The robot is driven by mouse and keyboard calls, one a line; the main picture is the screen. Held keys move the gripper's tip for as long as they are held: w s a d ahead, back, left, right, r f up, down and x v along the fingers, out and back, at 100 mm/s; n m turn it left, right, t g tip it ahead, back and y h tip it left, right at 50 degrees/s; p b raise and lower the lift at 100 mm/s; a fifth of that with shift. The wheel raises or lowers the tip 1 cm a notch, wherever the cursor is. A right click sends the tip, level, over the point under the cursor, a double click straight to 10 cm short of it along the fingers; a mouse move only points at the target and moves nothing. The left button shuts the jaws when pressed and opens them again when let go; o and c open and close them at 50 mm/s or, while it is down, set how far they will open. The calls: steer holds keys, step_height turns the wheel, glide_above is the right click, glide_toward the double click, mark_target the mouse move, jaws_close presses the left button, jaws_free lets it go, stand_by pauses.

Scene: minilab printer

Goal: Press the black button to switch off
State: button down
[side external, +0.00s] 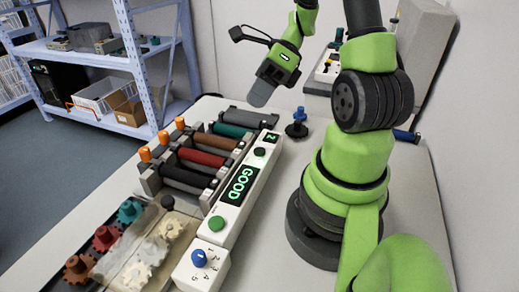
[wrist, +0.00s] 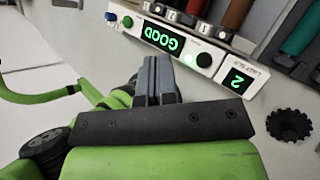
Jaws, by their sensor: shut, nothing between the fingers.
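A long white control panel (side external: 238,200) lies on the table with a lit "GOOD" display (side external: 240,186). It also shows in the wrist view (wrist: 220,77). A green button (side external: 216,223) and a blue knob (side external: 199,258) are at the near end. My gripper (side external: 262,92) is shut and empty, above the table beyond the panel's far end, apart from it.
Several coloured rollers (side external: 201,158) in a rack with orange knobs line the panel's left side. Gears (side external: 106,238) lie on a tray nearer.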

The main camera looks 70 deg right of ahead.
mark_target(258, 149)
steer(key=shift+f, duration=0.1)
steer(key=shift+f, duration=4.3)
steer(key=shift+f, duration=0.1)
steer(key=shift+f, duration=0.3)
steer(key=shift+f, duration=0.45)
steer(key=shift+r, duration=0.9)
steer(key=shift+r, duration=2.5)
